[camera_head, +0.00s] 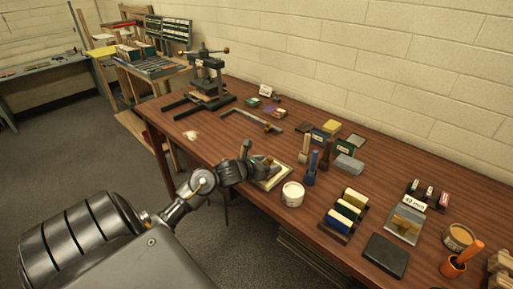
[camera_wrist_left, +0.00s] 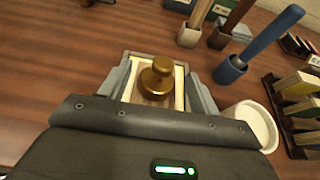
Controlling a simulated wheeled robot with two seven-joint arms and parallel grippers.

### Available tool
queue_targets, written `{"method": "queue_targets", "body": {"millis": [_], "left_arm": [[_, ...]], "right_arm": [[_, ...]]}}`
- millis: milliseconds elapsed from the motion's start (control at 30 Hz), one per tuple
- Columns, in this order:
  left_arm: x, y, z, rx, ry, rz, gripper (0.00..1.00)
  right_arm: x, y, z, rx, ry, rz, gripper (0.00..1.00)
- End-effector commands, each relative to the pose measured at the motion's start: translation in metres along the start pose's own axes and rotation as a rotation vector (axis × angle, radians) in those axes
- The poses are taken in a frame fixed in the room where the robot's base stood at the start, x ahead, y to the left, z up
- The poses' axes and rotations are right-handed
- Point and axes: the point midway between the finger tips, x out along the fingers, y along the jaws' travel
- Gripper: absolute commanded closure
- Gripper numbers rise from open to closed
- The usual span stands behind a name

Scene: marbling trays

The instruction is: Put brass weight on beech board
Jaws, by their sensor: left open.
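The brass weight (camera_wrist_left: 157,78), round with a knob on top, stands upright in the left wrist view. It appears to rest on a pale, light-edged board (camera_wrist_left: 180,92), likely the beech board. The board's pale edge also shows in the head view (camera_head: 277,182). My left gripper (camera_head: 258,161) is open over the board, with one finger on each side of the weight. In the left wrist view gaps show between the fingers and the weight. In the head view the gripper largely hides the weight. My right gripper is not in view.
A white tub (camera_head: 292,194) stands just right of the board. Upright handled tools in holders, one blue (camera_head: 310,168), stand behind it. A rack of coloured blocks (camera_head: 346,214) is further right. A press (camera_head: 205,80) stands at the back left. The table's left part is mostly clear.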

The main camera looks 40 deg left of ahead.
Motion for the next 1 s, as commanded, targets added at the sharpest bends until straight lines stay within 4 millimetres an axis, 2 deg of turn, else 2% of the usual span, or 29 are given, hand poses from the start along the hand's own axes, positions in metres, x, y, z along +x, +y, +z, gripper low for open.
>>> {"method": "queue_targets", "body": {"millis": [33,200,400,600,1000], "left_arm": [[-0.012,0.001,-0.002,0.007,0.001,0.002,0.38],[-0.047,0.001,-0.002,0.005,0.001,0.001,0.38],[-0.074,0.000,-0.001,0.001,0.001,0.001,0.38],[-0.083,0.000,0.000,-0.001,0.000,0.000,0.38],[-0.083,0.000,0.000,-0.001,-0.001,0.001,0.38]], "right_arm": [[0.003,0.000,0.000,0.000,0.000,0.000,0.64],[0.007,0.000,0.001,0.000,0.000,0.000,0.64],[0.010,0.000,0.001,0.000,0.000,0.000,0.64],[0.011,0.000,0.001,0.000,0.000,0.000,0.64],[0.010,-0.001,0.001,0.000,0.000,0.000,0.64]]}}
